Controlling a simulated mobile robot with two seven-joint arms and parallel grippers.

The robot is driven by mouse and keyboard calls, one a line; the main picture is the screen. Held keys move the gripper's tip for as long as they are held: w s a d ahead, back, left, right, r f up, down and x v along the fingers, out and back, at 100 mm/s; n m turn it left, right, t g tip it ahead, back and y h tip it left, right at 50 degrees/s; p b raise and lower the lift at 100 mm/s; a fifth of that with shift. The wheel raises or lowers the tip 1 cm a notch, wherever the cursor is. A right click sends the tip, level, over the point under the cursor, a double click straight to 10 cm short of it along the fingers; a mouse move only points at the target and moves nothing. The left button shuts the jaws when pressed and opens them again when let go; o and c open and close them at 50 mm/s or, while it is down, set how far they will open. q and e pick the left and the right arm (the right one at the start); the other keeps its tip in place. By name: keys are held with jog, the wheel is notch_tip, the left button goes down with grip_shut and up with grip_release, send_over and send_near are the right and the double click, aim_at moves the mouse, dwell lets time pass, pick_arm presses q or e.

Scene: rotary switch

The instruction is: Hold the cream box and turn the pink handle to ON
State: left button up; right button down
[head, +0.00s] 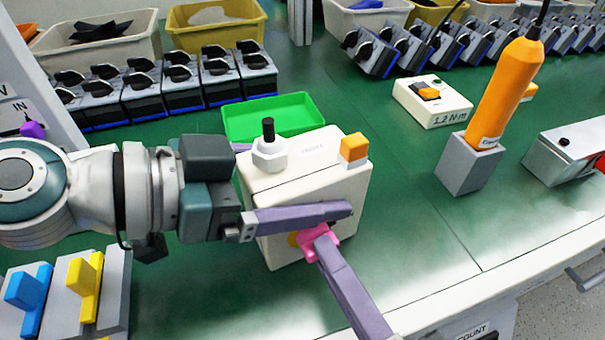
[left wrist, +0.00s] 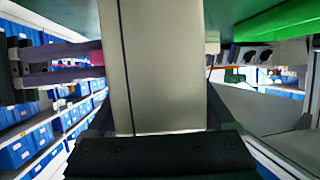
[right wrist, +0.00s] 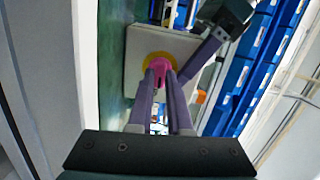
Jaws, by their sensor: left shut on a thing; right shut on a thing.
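The cream box (head: 300,175) stands on the green bench top, with a white hex collar and black stem (head: 269,152) and an orange block (head: 353,150) on top. My left gripper (head: 322,188) is shut on the box, one finger across its front face and the other mostly hidden behind. The box fills the gap in the left wrist view (left wrist: 155,70). The pink handle (head: 311,243) is on the box's front, over a yellow disc (right wrist: 160,57). My right gripper (head: 320,236) is shut on the handle (right wrist: 158,68). No ON mark is readable.
A green tray (head: 228,122) lies behind the box. A grey stand (head: 465,172) with an orange tool (head: 505,95) and a small cream unit (head: 432,108) are at right. Blue and yellow levers (head: 85,285) are at front left. The bench edge is close in front.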

jog(key=c, duration=1.2)
grip_release()
jog(key=shift+m, duration=0.4)
jog(key=shift+c, duration=0.2)
jog(key=o, duration=0.4)
jog(key=shift+v, duration=2.5)
pick_arm(q)
jog(key=o, duration=1.5)
jog(key=shift+o, duration=0.2)
jog(key=v, duration=1.2)
